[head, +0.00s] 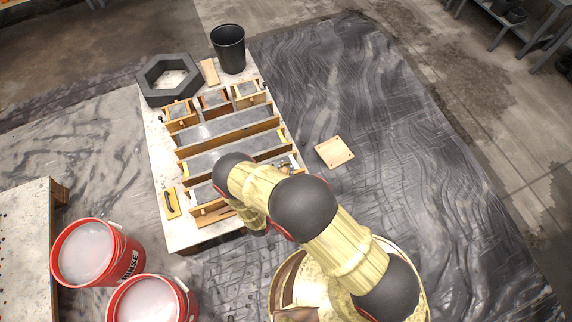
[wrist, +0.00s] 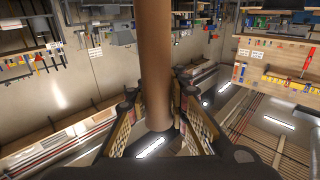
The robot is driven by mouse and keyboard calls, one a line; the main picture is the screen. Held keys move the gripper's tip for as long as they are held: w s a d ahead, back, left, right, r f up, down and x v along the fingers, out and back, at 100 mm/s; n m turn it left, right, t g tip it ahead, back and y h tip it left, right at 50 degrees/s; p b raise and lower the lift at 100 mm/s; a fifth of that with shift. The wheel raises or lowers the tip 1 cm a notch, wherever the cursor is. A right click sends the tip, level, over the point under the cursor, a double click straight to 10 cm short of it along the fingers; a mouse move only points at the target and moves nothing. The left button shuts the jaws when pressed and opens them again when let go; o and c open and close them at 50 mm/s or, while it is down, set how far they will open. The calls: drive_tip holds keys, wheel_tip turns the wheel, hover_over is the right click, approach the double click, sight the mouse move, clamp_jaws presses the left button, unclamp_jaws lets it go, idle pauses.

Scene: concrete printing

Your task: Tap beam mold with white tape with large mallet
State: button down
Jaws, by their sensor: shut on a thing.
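My gripper (wrist: 157,108) is shut on a brown cylindrical handle (wrist: 155,60), which stands upright between the fingers in the wrist view. I take it as the large mallet's handle; the mallet head is out of view. In the head view my arm hides the gripper and the mallet. Long wooden beam molds filled with grey concrete lie on the table: a far one (head: 228,124) and a middle one (head: 222,155). Yellow marks show at the ends of some molds. Nearer molds are partly behind my arm. I cannot tell which mold bears white tape.
The table (head: 160,150) also holds small molds (head: 181,115), a dark hexagonal ring (head: 168,78), a black bucket (head: 229,48) and a yellow tool (head: 171,202). Red buckets (head: 88,252) stand at front left. A square board (head: 334,152) lies on the sheeted floor, right of the table.

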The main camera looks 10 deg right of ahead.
drive_tip(key=shift+w+a+f+b, duration=0.1)
drive_tip(key=shift+w+f+b, duration=0.05)
drive_tip(key=shift+f+b, duration=1.5)
drive_tip(key=shift+w+f+b, duration=0.1)
drive_tip(key=shift+f+b, duration=0.9)
drive_tip(key=shift+f, duration=1.2)
drive_tip(key=shift+s, duration=0.25)
